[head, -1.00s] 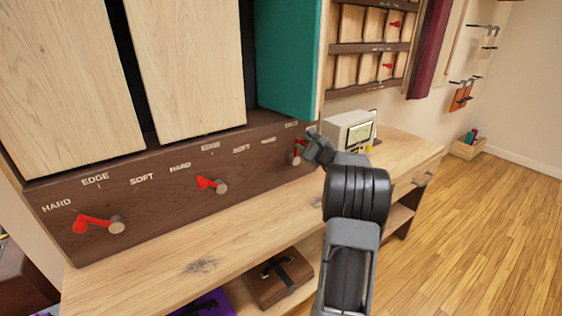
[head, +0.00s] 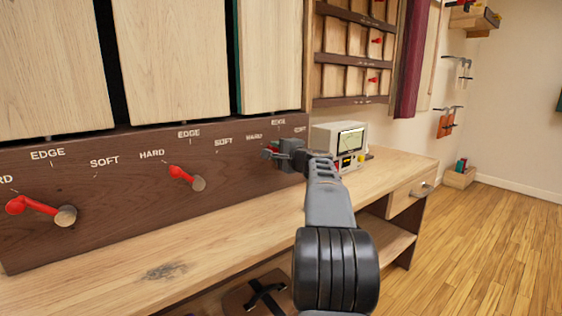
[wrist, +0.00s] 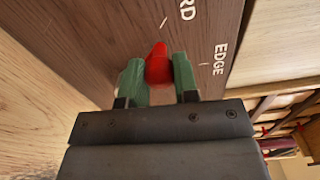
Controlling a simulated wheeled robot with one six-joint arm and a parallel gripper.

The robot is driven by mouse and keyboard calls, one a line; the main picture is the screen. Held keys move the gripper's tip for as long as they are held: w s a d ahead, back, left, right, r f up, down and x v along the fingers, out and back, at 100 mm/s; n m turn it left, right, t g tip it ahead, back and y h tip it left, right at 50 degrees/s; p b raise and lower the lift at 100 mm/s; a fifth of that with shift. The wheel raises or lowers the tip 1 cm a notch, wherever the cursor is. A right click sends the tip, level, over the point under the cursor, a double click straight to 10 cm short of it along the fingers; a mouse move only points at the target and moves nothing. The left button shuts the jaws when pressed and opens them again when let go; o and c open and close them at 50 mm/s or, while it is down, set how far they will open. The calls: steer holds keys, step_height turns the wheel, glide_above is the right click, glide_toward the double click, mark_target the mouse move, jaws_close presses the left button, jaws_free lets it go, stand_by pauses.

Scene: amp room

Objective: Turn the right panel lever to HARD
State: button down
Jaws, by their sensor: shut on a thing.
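The right panel lever (wrist: 157,65) is red. In the wrist view it sits between my gripper's two green fingers (wrist: 158,75), with its tip toward the HARD tick and the EDGE mark off to the right. In the head view my gripper (head: 273,152) is at the right end of the dark wooden lever board (head: 110,200), shut on the lever and hiding most of it. The right panel (head: 272,60) above shows its wood face, with a thin teal edge at its left. The lever's pivot is hidden.
The middle lever (head: 186,177) and left lever (head: 40,210) both point left toward HARD. A bench (head: 220,225) runs below the board. A meter box (head: 340,140) stands just right of my gripper. Floor (head: 480,240) at right is clear.

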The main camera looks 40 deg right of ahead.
steer(key=shift+a+f+n+b, duration=0.3)
steer(key=shift+n+b, duration=0.1)
steer(key=shift+b, duration=0.2)
steer(key=c, duration=0.9)
jaws_free()
steer(key=shift+o, duration=0.2)
steer(key=shift+s, duration=0.1)
steer(key=s, duration=1.3)
steer(key=shift+s+a, duration=0.35)
